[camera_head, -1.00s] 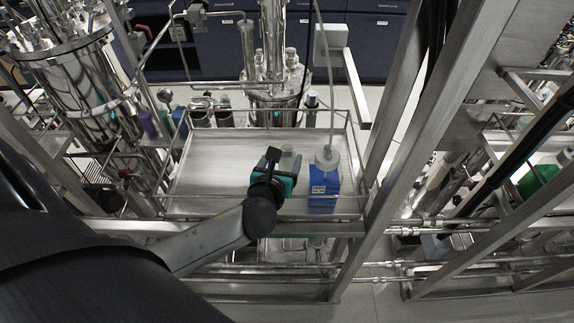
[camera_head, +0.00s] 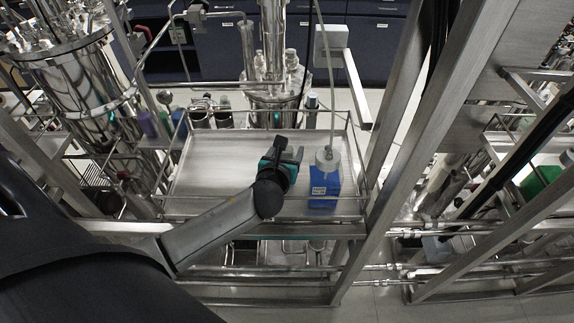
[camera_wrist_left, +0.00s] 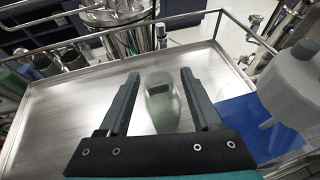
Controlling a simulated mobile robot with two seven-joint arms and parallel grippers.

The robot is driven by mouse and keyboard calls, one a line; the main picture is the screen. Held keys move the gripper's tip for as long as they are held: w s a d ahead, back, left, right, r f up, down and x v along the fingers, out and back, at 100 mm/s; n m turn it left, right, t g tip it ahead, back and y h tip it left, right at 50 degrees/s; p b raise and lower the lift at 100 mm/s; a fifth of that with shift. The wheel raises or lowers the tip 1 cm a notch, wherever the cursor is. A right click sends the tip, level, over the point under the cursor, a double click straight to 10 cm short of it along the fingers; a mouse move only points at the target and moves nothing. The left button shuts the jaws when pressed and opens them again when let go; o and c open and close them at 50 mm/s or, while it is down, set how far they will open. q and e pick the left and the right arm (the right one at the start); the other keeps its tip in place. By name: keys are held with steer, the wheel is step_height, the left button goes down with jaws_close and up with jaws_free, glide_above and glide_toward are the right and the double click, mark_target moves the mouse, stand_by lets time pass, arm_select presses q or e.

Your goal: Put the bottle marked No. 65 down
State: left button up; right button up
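A small translucent, pale bottle (camera_wrist_left: 162,108) with a dark patch shows in the left wrist view over the metal tray (camera_wrist_left: 60,125). No number can be read on it. My left gripper (camera_wrist_left: 160,73) has its two dark fingers spread on either side of the bottle, with a gap on each side. I cannot tell for sure whether the bottle's base rests on the tray. In the head view the left gripper (camera_head: 290,148) is over the right half of the tray (camera_head: 215,170), and it mostly hides the bottle. My right gripper is not in view.
Thin rails edge the tray. Steel vessels (camera_head: 85,85) stand behind and left; a slanted metal post (camera_head: 420,150) rises at right. The tray's left half is clear.

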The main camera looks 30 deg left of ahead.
arm_select(q)
jaws_close()
stand_by(0.3)
stand_by(0.3)
